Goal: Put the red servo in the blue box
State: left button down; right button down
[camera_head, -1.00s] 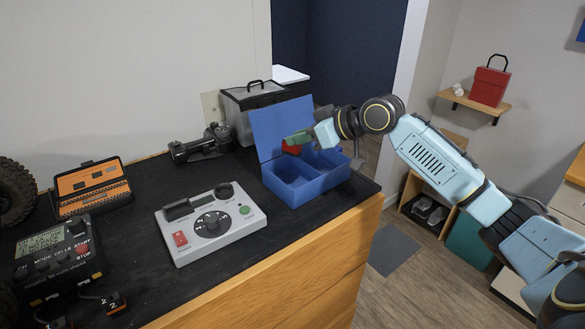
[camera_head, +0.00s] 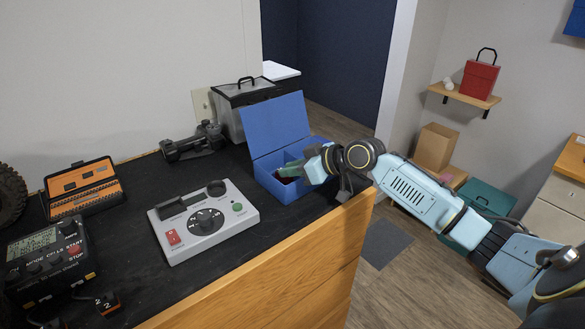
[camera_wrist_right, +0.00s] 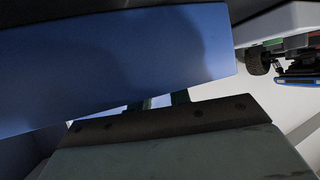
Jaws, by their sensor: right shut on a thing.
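The blue box (camera_head: 267,182) stands on the black worktop near its right end, with its lid (camera_head: 276,125) raised at the back. My right gripper (camera_head: 290,169) reaches in from the right, its green fingers low in the box opening. It is shut on the red servo (camera_head: 286,180), of which only a small dark red part shows below the fingers. I cannot tell whether the servo touches the box floor. In the right wrist view a blue surface of the box (camera_wrist_right: 120,60) fills much of the picture, and the servo is hidden. My left gripper is out of view.
A grey control unit (camera_head: 204,222) lies left of the box. A lidded bin (camera_head: 237,105) and a black clamp-like device (camera_head: 190,146) stand behind it. An orange case (camera_head: 82,188) and black timer box (camera_head: 45,258) are farther left. The worktop's wooden front edge (camera_head: 270,270) is close.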

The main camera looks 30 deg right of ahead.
jog(key=c, duration=1.6)
grip_release()
jog(key=b+v, duration=0.1)
jog(key=v, duration=1.1)
